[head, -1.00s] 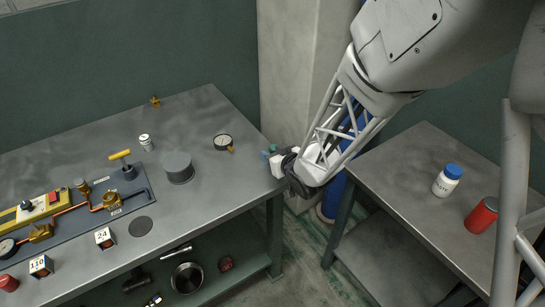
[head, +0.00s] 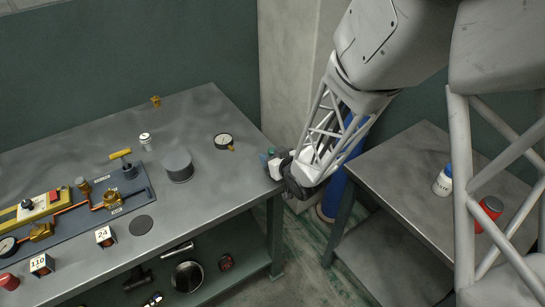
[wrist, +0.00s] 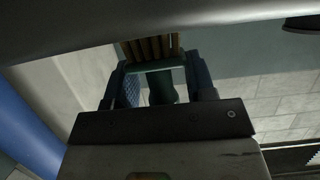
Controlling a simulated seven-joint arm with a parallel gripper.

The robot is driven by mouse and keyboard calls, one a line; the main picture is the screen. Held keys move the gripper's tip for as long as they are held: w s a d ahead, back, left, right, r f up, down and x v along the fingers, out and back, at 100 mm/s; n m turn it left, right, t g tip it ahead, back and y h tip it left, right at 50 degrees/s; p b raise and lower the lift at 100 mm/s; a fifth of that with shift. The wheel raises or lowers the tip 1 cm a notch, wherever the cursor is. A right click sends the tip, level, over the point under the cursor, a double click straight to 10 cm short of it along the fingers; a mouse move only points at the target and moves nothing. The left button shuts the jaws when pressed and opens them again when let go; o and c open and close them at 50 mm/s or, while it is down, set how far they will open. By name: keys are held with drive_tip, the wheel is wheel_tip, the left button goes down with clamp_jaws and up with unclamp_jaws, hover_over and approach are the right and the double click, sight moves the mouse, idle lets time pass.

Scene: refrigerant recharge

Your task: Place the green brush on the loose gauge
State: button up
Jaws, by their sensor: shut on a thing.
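The loose gauge (head: 223,141) has a round white dial and a brass fitting. It lies on the left workbench near its back right part. My gripper (head: 268,156) is at the right edge of that bench, to the right of the gauge and apart from it. In the wrist view my gripper (wrist: 165,88) is shut on the green brush (wrist: 163,86), whose brown bristles (wrist: 150,48) stick out past the fingers. In the head view only a small green bit shows at the fingertips; the rest of the brush is hidden.
A grey cylinder (head: 178,165) and a small white can (head: 145,139) stand left of the gauge. A manifold board (head: 130,198) lies farther left. The right table (head: 400,190) holds a blue-capped bottle (head: 443,181) and a red can (head: 488,213). Bench top around the gauge is clear.

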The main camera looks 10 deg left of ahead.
drive_tip(key=shift+f, duration=0.2)
drive_tip(key=o, duration=1.1)
drive_tip(key=shift+v, duration=3.9)
drive_tip(key=shift+w, duration=0.1)
